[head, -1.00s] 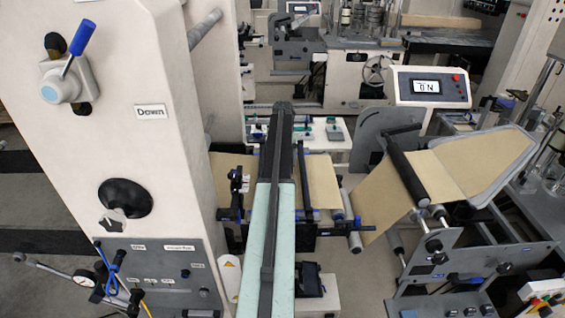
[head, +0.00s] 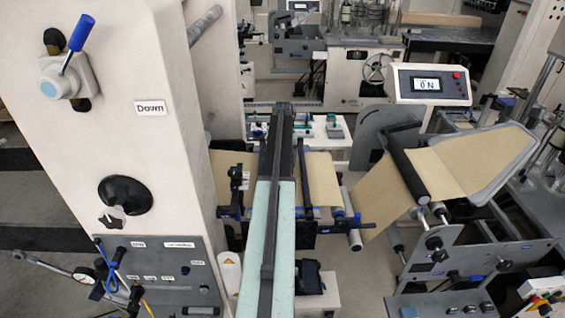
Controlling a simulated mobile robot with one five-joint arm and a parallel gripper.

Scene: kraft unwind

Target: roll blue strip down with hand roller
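My arm reaches from the bottom middle of the head view over the paper path and hides part of it. I cannot make out my gripper or its fingers beyond the arm's dark far end. Brown kraft paper (head: 381,196) runs from the right into the machine, and more of it shows left of my arm (head: 226,166). Small blue parts show along the near edge of the paper by the rollers, but I cannot tell whether any is the blue strip. I cannot pick out a hand roller.
A tall beige panel (head: 120,120) with a blue-handled lever (head: 78,38) and a "Down" label fills the left. A display box (head: 432,84) reading "ON" stands at the right, behind the roller stand (head: 440,245). A white bench (head: 340,140) with small items lies beyond the paper.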

